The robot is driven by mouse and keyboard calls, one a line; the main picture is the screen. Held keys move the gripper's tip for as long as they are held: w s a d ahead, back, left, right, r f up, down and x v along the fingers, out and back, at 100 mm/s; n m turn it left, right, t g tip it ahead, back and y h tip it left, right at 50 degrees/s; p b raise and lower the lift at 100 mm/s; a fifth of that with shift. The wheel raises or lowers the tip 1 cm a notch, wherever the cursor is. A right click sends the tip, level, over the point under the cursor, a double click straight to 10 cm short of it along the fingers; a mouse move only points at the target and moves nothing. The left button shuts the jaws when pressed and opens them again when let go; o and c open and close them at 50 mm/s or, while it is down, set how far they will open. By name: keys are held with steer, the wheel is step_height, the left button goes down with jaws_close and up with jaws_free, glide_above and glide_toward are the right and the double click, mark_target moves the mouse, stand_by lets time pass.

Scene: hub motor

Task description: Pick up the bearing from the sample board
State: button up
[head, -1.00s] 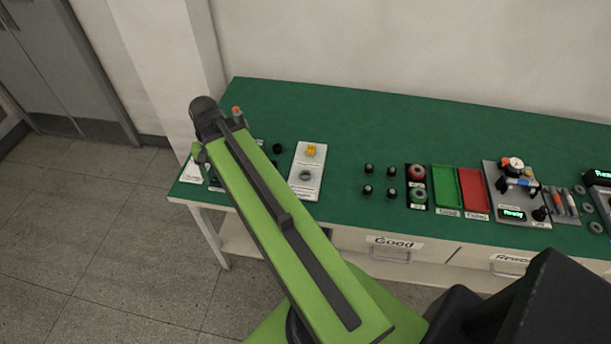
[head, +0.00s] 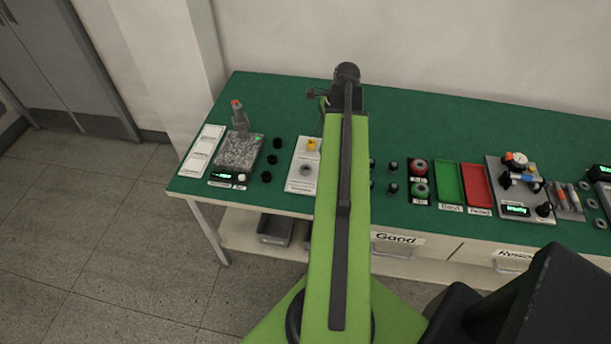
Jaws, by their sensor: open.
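The white sample board (head: 298,187) lies on the green table, just left of my arm. A grey ring, which looks like the bearing (head: 306,170), sits on its lower half. A small yellow part (head: 311,144) sits near the board's top. My gripper (head: 316,96) is open, at the far end of my arm, above the back of the table and beyond the board in the picture. It looks empty and apart from the bearing. My arm runs close along the board's right edge.
A granite block with a stand (head: 238,152) and white cards (head: 203,150) are at left. Black pieces (head: 276,157) stand beside the board. A green tray (head: 446,185), a red tray (head: 475,186) and a gauge station (head: 515,172) are at right. The table's back is clear.

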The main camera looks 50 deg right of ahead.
steer(key=b, duration=0.7)
glide_above(308, 165)
steer(key=s, duration=0.3)
steer(key=f, duration=0.8)
steer(key=shift+w+d+f, duration=0.1)
steer(key=shift+w+d, duration=0.05)
steer(key=shift+w, duration=0.05)
steer(key=shift+f, duration=0.3)
steer(key=shift+w+r, duration=0.1)
steer(key=b+x, duration=0.5)
steer(key=shift+w, duration=0.3)
jaws_close()
